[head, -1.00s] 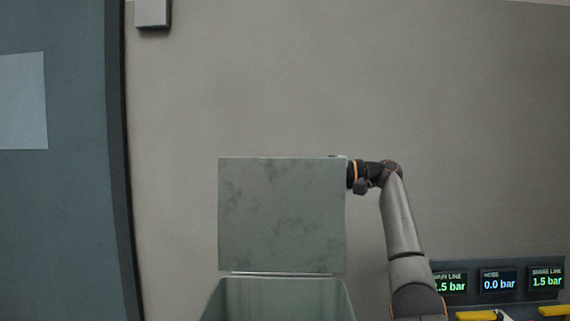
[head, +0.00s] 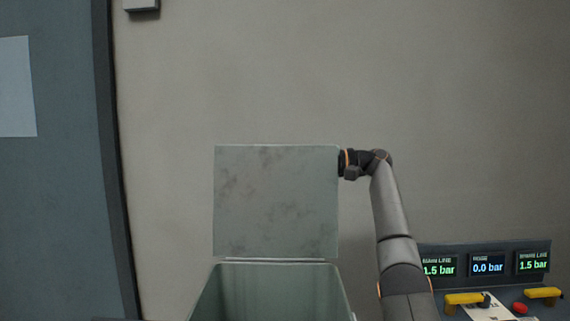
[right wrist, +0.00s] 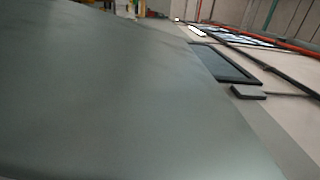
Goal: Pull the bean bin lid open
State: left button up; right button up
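The bean bin lid (head: 275,200) is a square grey-green panel standing about upright above the bin. The bin (head: 275,290) is below it with its top open, and its inside walls show. My right arm reaches up at the lid's right side, with its wrist at the upper right edge. The right gripper's fingers are hidden behind the lid in the head view. In the right wrist view the lid's flat surface (right wrist: 110,100) fills most of the picture and no fingers show. My left gripper is in neither view.
A console with several lit pressure displays (head: 487,265), yellow handles (head: 463,299) and a red button (head: 520,308) stands at the lower right. A plain wall (head: 420,100) is behind the lid. A dark door (head: 60,220) is at the left.

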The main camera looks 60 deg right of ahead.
aim_at(331, 161)
jog(key=v, duration=1)
jog(key=shift+s+r, duration=0.15)
jog(key=shift+r, duration=0.05)
jog(key=shift+v, duration=0.85)
jog(key=shift+f, duration=0.3)
